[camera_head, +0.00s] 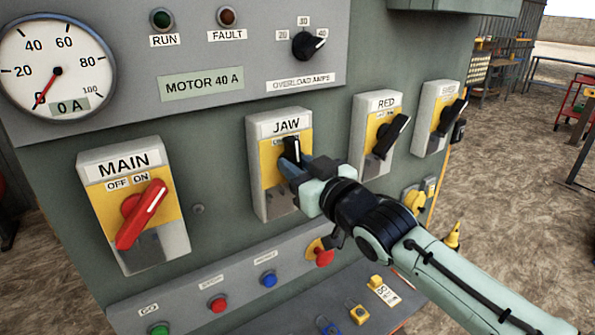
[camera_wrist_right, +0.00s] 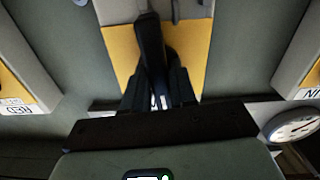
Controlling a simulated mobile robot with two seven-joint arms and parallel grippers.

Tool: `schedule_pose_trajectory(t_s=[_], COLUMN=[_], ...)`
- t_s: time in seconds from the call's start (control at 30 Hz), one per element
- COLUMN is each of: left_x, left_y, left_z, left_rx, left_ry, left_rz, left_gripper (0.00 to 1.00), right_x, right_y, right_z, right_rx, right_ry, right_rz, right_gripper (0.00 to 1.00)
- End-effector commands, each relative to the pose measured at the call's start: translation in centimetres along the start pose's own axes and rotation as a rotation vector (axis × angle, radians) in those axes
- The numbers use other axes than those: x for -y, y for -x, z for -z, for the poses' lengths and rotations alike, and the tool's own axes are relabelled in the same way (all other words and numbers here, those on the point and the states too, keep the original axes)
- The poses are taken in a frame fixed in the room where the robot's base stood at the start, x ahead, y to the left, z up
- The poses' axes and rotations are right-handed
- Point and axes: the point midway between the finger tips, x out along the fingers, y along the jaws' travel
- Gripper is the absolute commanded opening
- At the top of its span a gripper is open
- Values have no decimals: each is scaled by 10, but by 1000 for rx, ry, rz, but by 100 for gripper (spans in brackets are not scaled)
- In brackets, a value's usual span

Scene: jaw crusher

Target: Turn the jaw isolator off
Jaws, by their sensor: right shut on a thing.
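The JAW isolator (camera_head: 283,128) is a grey box with a yellow plate and a black rotary handle (camera_head: 290,148). The handle stands nearly upright, leaning slightly left in the head view. My right gripper (camera_head: 299,168) comes in from the lower right and is shut on this handle. Its fingers hide the lower part of the handle and some of the plate lettering. In the right wrist view the black handle (camera_wrist_right: 150,42) lies between the dark fingers (camera_wrist_right: 157,90), in front of the yellow plate (camera_wrist_right: 122,48). My left gripper is in neither view.
The MAIN isolator (camera_head: 140,210) with a red handle is to the left. The RED isolator (camera_head: 382,130) and another isolator (camera_head: 438,115) are to the right. Below is a sloping strip with a green, a red and a blue button (camera_head: 269,279). An ammeter (camera_head: 52,70) reads near zero.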

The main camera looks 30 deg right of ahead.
Motion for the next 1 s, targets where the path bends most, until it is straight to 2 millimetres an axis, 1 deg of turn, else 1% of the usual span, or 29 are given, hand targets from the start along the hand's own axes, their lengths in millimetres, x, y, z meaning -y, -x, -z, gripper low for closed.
schedule_pose_trajectory(t_s=[0.03, 0.3, 0.6, 0.8, 1.0], left_x=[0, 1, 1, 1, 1], left_y=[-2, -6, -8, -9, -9], left_z=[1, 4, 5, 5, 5], left_rx=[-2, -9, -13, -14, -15], left_ry=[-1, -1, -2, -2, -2], left_rz=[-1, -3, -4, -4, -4], left_gripper=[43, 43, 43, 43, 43], right_x=[1, 2, 3, 3, 3], right_y=[0, 0, 0, 0, 0], right_z=[-2, -2, -2, -2, -3], right_rx=[2, 3, 3, 4, 4], right_ry=[44, 299, 530, 629, 679], right_rz=[1, 1, 2, 2, 1], right_gripper=[0, 0, 0, 0, 0])
